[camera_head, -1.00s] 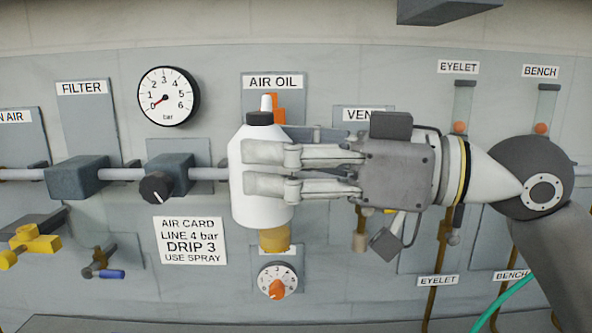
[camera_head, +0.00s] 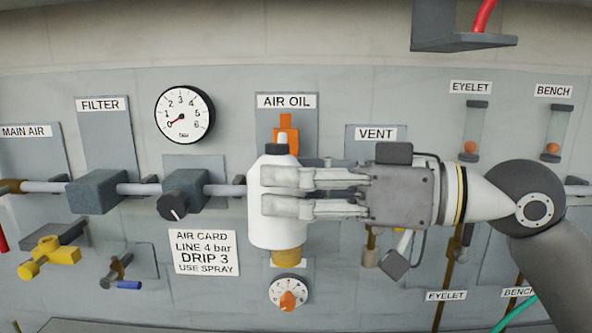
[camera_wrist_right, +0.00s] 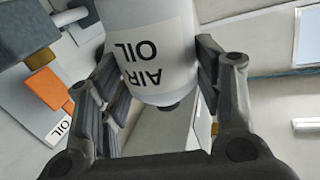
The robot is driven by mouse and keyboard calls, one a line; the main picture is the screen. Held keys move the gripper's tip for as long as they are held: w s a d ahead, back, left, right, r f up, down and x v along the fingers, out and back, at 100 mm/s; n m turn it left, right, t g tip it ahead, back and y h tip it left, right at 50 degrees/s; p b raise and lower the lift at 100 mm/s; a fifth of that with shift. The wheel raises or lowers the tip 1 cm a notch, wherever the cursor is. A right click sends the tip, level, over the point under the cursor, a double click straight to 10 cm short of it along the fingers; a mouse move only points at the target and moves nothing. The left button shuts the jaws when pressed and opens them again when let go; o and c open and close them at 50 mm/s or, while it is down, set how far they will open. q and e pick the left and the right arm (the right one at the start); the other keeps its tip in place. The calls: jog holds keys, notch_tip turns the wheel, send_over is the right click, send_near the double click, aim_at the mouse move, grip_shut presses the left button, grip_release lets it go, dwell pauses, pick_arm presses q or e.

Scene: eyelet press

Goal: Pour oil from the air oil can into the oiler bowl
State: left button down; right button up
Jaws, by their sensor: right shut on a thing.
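The air oil can (camera_head: 278,232) is a white bottle with a dark cap and a pale nozzle on top. It is upright in the head view, in front of the panel below the AIR OIL sign. My right gripper (camera_head: 268,192) comes in from the right and is shut around the can's body. In the right wrist view the can (camera_wrist_right: 180,60) sits between the fingers, its AIR OIL label upside down in the picture. Behind it, the oiler shows only as an orange part (camera_head: 287,124) above and an amber bowl (camera_head: 285,257) below; its middle is hidden. My left gripper is not in view.
A numbered dial (camera_head: 289,291) with an orange pointer is below the bowl. A pressure gauge (camera_head: 184,114), dark regulator knob (camera_head: 175,206), filter block (camera_head: 97,191) and yellow valve (camera_head: 48,257) are to the left. A dark bracket (camera_head: 460,36) juts out at the upper right.

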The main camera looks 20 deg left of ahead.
jog(key=shift+w+a+r+m+h+p, duration=0.1)
jog(key=shift+w+a+m+h+p, duration=0.15)
jog(key=shift+w+m+p, duration=0.8)
jog(key=shift+w+a+r+m+h+p, duration=0.1)
jog(key=shift+w+a+m+h+p, duration=0.2)
jog(key=shift+p, duration=1.35)
jog(key=w+a+r+m+g+h+p, duration=0.1)
jog(key=w+r+m+p, duration=0.3)
jog(key=p, duration=0.6)
jog(key=shift+w+m+g, duration=0.3)
jog(key=shift+m+g, duration=0.3)
jog(key=shift+m, duration=0.15)
jog(key=shift+h, duration=0.25)
dwell(3.3)
